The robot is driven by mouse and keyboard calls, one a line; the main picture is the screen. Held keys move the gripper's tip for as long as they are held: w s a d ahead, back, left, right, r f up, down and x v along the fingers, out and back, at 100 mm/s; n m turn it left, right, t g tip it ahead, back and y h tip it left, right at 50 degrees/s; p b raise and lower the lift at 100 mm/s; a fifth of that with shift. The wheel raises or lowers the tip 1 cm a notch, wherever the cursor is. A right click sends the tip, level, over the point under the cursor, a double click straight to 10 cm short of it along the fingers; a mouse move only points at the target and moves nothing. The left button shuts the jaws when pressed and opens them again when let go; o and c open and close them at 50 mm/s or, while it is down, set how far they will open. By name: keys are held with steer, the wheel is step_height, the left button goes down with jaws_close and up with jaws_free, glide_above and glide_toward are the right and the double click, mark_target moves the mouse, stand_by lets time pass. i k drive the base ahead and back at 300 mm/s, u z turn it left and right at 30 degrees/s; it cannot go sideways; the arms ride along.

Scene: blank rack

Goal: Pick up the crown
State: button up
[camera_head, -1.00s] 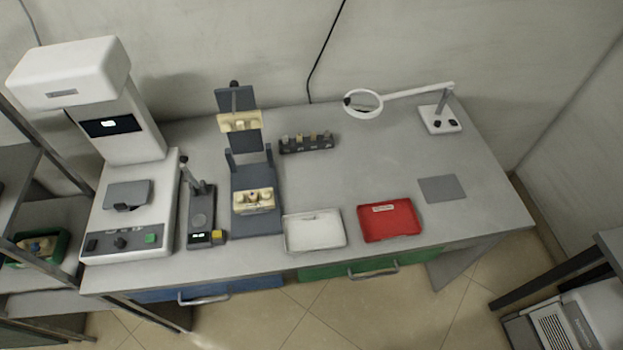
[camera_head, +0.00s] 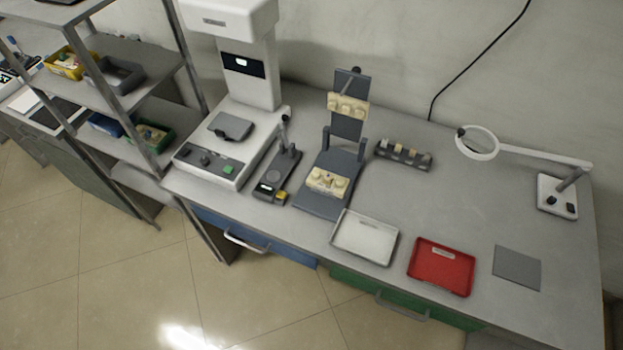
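I cannot make out a separate crown for certain; at this size it may be too small to tell. A dark articulator stand (camera_head: 318,204) on the bench holds a cream lower dental model (camera_head: 327,181) and a cream upper model (camera_head: 347,107) above it. The lower model has small marks on top that I cannot resolve. A dark rack (camera_head: 404,154) with several small blocks is to the right of the stand. A white tray (camera_head: 364,238) and a red tray (camera_head: 441,267) lie near the front edge and look empty apart from a label. My gripper is not in view.
A large white machine (camera_head: 247,110) and a small dark device (camera_head: 279,178) stand left of the stand. A magnifier lamp (camera_head: 557,196) and a grey mat (camera_head: 517,268) are at the right. A metal shelf (camera_head: 123,75) with bins is at the left. The floor in front is clear.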

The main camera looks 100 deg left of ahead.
mark_target(328, 177)
steer(key=u, duration=0.7)
steer(key=i, duration=0.7)
steer(key=u, duration=4.35)
